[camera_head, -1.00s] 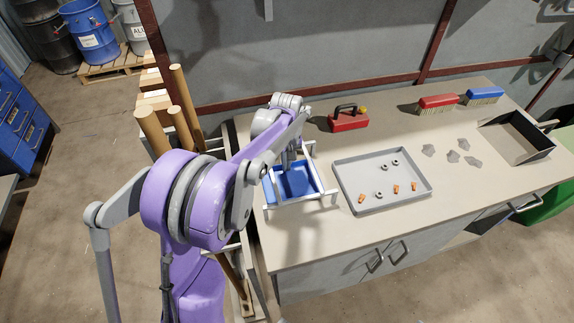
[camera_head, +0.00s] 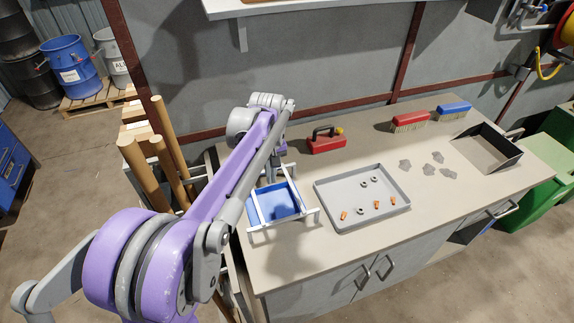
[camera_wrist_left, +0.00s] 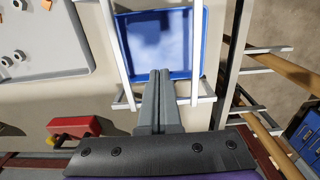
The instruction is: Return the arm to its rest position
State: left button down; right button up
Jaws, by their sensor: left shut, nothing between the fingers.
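My left arm (camera_head: 235,165) reaches in from the lower left over the workbench. Its gripper is mostly hidden behind the arm's end in the head view. In the left wrist view the left gripper (camera_wrist_left: 159,76) is shut and empty, its fingers together above the near edge of a blue tray (camera_wrist_left: 190,50). The blue tray also shows in the head view (camera_head: 275,202), standing in a white frame (camera_head: 310,213) at the bench's left side. The height of the fingertips above the tray is hard to tell. My right gripper is not in view.
A grey tray (camera_head: 335,226) holds nuts and orange pieces. Behind are a red toolbox (camera_head: 325,144), red brush (camera_head: 408,122) and blue brush (camera_head: 454,109). Grey scraps (camera_head: 428,169) and a dark dustpan (camera_head: 487,149) lie right. Wooden handles (camera_head: 145,175) stand left of the bench (camera_head: 290,277).

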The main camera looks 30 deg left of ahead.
pick_arm(q)
jog(key=shift+a, duration=0.1)
jog(key=s+d+m+t+p, duration=0.2)
jog(key=s+d+m, duration=0.3)
jog(key=s, duration=0.5)
jog(key=s+d+f+m+t+p, duration=0.1)
jog(key=s+d+m+t+p, duration=0.1)
jog(key=s+d, duration=0.7)
jog(key=d+m+t, duration=0.1)
jog(key=m, duration=0.1)
jog(key=shift+s+m, duration=0.35)
jog(key=shift+m, duration=0.05)
